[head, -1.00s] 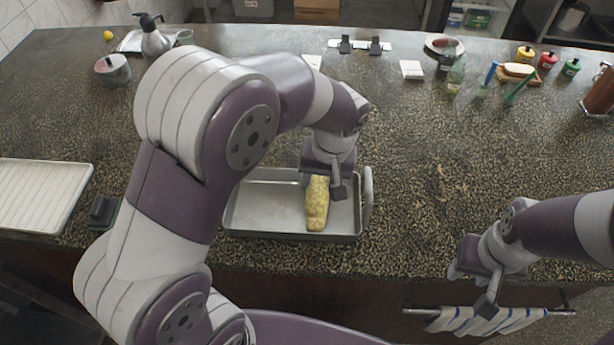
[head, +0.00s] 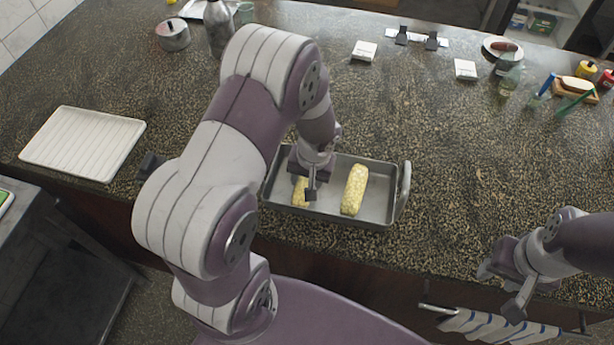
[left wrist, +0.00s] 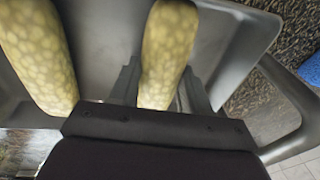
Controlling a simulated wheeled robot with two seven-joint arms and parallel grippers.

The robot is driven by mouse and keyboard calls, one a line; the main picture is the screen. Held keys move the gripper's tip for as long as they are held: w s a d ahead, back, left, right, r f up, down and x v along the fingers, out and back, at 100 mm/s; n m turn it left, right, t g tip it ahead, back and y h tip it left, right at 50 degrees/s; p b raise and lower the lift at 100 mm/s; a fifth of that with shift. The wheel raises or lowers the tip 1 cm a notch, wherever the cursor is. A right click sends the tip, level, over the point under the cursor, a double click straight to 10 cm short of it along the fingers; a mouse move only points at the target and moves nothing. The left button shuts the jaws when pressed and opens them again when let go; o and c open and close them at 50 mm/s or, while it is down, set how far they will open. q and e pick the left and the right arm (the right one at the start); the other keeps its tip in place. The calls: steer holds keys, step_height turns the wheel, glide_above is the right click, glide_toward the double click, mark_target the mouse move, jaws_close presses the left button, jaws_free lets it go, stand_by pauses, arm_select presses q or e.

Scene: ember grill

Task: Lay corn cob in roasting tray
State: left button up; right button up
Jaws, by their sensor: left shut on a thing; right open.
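The grey metal roasting tray (head: 330,211) lies on the counter near its front edge. One yellow corn cob (head: 354,189) lies in its right half. My left gripper (head: 308,194) is over the tray's left half, shut on a second corn cob (head: 299,194), which it partly hides. In the left wrist view this held cob (left wrist: 166,50) sits between the two fingers, and the other cob (left wrist: 36,52) lies to its left. I cannot tell whether the held cob touches the tray floor. My right gripper (head: 500,291) is open and empty by the counter's front edge.
A white ribbed tray (head: 82,143) lies at the left. A small dark block (head: 151,166) sits between it and the roasting tray. A striped towel (head: 490,325) hangs on the front rail. A pot and small items stand farther back. The counter right of the roasting tray is clear.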

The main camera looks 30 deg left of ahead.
arm_select(q)
steer(key=shift+f, duration=0.15)
steer(key=o, duration=1.2)
steer(key=shift+r, duration=0.4)
step_height(320, 180, up, 11)
steer(key=s+d+b, duration=0.1)
steer(key=d, duration=0.1)
steer(key=s+d+m+h, duration=0.1)
steer(key=s+d+m, duration=0.2)
steer(key=s, duration=0.5)
steer(key=shift+d+t+h, duration=0.2)
steer(key=shift+t+h, duration=0.2)
